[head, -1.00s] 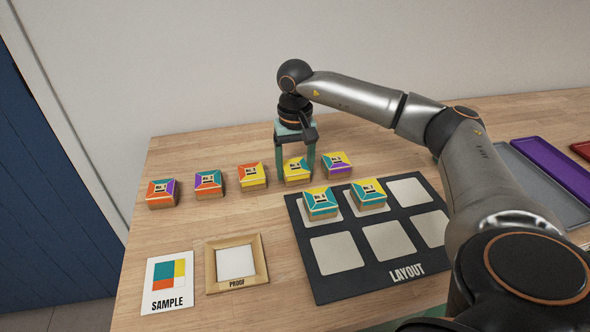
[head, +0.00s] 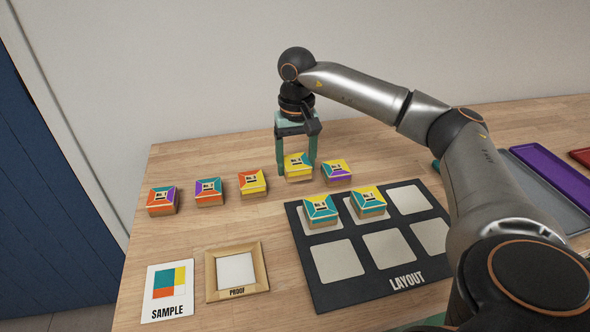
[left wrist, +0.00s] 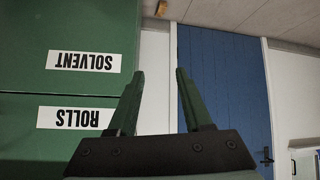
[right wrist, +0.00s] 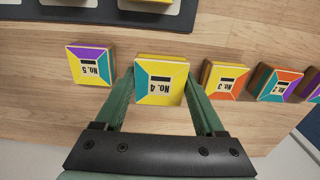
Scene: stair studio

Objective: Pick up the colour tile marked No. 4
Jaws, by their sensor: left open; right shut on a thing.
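The colour tile marked No. 4 (right wrist: 160,82), yellow with a teal edge, is between the fingers of my right gripper (right wrist: 158,92) in the right wrist view. My right gripper is shut on it. In the head view the tile (head: 298,166) appears slightly raised at the back of the row, with my right gripper (head: 297,160) around it. My left gripper (left wrist: 155,88) is open and empty, facing green drawers and a blue door, away from the tiles.
Tile No. 5 (right wrist: 91,64) and tile No. 3 (right wrist: 224,80) stand close on either side. More tiles (head: 209,191) continue left. The black layout board (head: 330,288) holds two tiles. A proof frame (head: 212,285) and sample card (head: 167,292) lie at the front left.

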